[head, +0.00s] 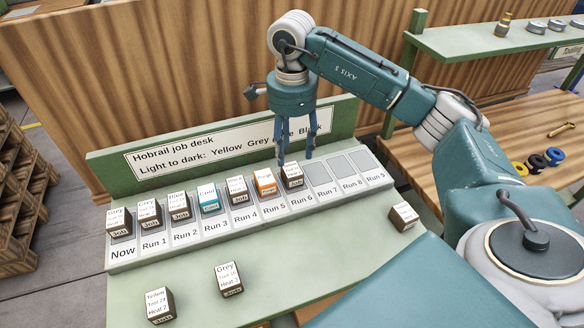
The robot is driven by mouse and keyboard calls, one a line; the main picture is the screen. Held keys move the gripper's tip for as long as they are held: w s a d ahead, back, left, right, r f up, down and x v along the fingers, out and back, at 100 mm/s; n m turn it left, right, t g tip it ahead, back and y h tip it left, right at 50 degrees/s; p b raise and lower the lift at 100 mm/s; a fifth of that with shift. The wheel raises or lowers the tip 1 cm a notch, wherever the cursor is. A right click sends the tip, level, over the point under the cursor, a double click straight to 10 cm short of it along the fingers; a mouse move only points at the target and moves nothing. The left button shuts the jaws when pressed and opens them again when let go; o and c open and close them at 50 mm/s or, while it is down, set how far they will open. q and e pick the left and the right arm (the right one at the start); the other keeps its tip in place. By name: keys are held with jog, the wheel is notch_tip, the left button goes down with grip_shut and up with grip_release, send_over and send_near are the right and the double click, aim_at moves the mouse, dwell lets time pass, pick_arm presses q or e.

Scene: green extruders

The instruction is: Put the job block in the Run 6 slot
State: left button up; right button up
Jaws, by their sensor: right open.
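A brown job block (293,176) with a white label sits in the Run 6 slot (301,199) of the job desk rack (150,256). Its label is too small to read surely. My right gripper (295,161) points down at this block, its two fingers spread open at the block's upper end. I cannot tell whether they touch it. Blocks also stand in Now through Run 5, including a cyan-labelled one (209,199) in Run 3 and an orange-labelled one (265,183) in Run 5. Run 7, Run 8 and Run 9 are empty. My left gripper is not in view.
Loose blocks stand on the green desk: a Grey one (229,280), a Yellow one (158,306) and one at the right (403,216). The sign board (225,148) rises behind the rack, close to my gripper. A wooden bench (470,130) with coloured spools is at right.

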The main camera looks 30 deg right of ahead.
aim_at(292, 169)
notch_tip(292, 169, up, 4)
jog(key=shift+f+b, duration=0.2)
jog(key=shift+b, duration=0.1)
dwell(0.3)
